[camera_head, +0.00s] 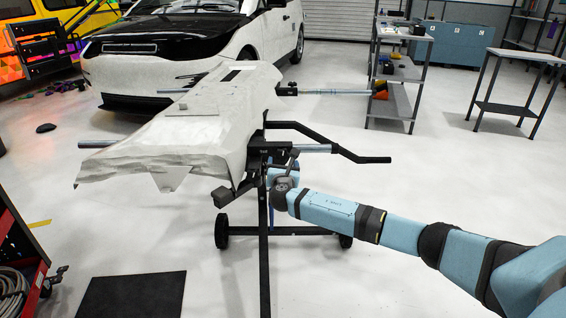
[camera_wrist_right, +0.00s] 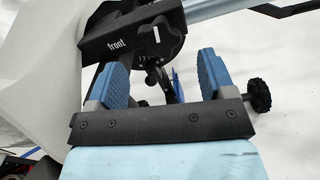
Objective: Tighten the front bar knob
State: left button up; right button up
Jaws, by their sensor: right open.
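The front bar knob (camera_wrist_right: 158,36) is black and lobed with a white mark. It sits beside a black block labelled "front" (camera_wrist_right: 112,46) in the right wrist view. My right gripper (camera_wrist_right: 163,74) is open, with its two blue fingers spread wide below the knob in the picture. The knob appears beyond the fingertips, and nothing shows clamped between them. In the head view my right gripper (camera_head: 284,172) is at the near end of the stand, under the bar, where its fingers are hard to make out. My left gripper is not in view.
The wheeled stand (camera_head: 263,250) carries a large white wrapped panel (camera_head: 190,125). Grey bars and a bent black handle (camera_head: 340,145) stick out sideways. Another black knob (camera_wrist_right: 260,95) lies right of the fingers.

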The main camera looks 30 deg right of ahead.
aim_at(282, 157)
jog(key=b+x, duration=0.1)
jog(key=x, duration=0.3)
jog(key=shift+w+d+f+b, duration=0.1)
jog(key=shift+w+b, duration=0.1)
jog(key=shift+b, duration=0.1)
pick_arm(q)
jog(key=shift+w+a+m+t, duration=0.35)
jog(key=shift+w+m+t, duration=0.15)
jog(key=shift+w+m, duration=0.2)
pick_arm(e)
jog(key=shift+w+d, duration=0.3)
jog(key=shift+w, duration=0.2)
jog(key=c, duration=0.9)
jog(key=shift+m, duration=0.8)
jog(key=o, duration=0.9)
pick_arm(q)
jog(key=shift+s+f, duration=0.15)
